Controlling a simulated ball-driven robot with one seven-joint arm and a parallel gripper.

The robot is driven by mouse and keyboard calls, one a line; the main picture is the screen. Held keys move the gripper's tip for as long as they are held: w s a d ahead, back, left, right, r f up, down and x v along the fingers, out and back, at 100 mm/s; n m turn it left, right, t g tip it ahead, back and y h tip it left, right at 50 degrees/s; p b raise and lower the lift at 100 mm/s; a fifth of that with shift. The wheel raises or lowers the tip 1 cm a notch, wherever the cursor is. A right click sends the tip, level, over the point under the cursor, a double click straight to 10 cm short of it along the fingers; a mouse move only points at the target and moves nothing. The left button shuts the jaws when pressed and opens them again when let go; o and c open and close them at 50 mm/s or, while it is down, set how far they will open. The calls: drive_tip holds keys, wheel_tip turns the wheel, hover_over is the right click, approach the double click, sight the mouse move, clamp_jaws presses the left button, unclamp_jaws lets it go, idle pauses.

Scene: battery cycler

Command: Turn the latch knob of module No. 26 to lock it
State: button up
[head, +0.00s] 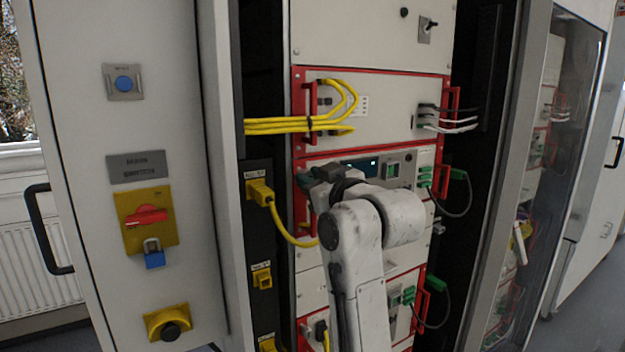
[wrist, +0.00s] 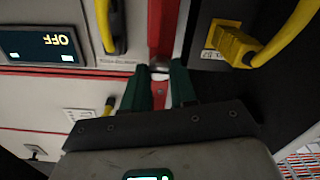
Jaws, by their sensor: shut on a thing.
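The module (head: 425,158) has a light front panel with red edging and a lit dark display (head: 360,166). In the wrist view the display (wrist: 40,46) shows OFF, upside down. A small pale metal latch knob (wrist: 159,75) sits by a red edge strip between the fingertips. My gripper (wrist: 161,82) has dark green fingers, shut on this knob. In the head view my gripper (head: 306,177) is at the panel's left edge, and the knob is hidden there. I cannot read a module number.
A yellow plug (head: 260,191) with a yellow cable (head: 290,237) hangs close to my gripper; the plug (wrist: 236,46) also shows in the wrist view. Yellow cables (head: 285,126) cross above. Red handles and green connectors line the rack. An open cabinet door (head: 180,60) stands left.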

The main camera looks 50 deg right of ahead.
clamp_jaws()
drive_tip(key=shift+f+m, duration=0.1)
drive_tip(key=shift+m, duration=8.9)
